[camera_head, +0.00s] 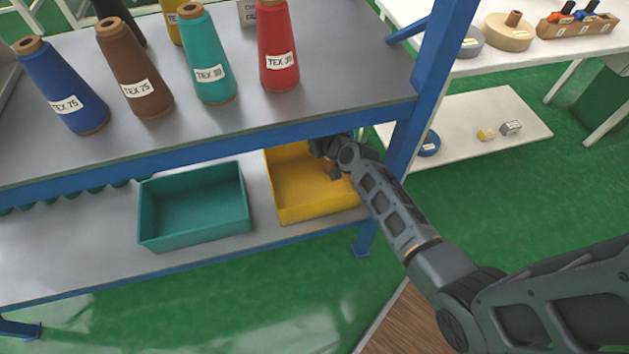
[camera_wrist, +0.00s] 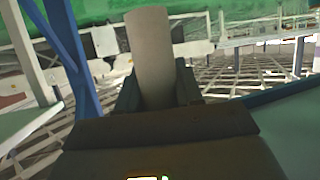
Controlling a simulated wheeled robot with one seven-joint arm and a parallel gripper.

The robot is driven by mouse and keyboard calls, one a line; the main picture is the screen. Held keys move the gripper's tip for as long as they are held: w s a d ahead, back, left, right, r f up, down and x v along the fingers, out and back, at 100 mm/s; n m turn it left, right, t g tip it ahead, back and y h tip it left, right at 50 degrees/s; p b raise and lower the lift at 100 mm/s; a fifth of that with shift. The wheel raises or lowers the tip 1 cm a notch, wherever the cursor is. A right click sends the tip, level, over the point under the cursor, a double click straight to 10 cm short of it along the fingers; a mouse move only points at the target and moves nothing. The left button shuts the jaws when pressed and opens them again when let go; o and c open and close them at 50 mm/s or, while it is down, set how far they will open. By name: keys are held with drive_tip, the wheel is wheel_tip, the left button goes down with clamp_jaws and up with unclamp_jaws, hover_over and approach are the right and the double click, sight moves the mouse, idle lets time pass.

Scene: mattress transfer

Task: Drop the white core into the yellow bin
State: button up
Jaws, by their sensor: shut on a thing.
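The yellow bin (camera_head: 300,200) stands on the lower shelf, under the upper shelf's front edge. My gripper (camera_head: 328,165) is at the bin's back right part, over or inside its opening; the exact height is unclear. In the wrist view my gripper (camera_wrist: 157,92) is shut on a pale cylindrical core (camera_wrist: 150,45), the white core, which sticks out beyond the fingers. The core is not clearly made out in the head view, where the shelf edge and my wrist are close by.
A teal bin (camera_head: 195,238) stands left of the yellow bin and looks empty. The upper shelf (camera_head: 345,75) holds several labelled thread cones, among them a red one (camera_head: 278,50). A blue post (camera_head: 425,90) rises just right of my wrist.

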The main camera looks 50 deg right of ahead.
wheel_tip(320, 180, down, 5)
drive_tip(key=b, duration=0.3)
drive_tip(key=shift+b, duration=0.35)
drive_tip(key=o, duration=1.1)
drive_tip(key=shift+a, duration=0.1)
drive_tip(key=v, duration=0.7)
drive_tip(key=shift+s+r, duration=0.2)
drive_tip(key=shift+s, duration=0.2)
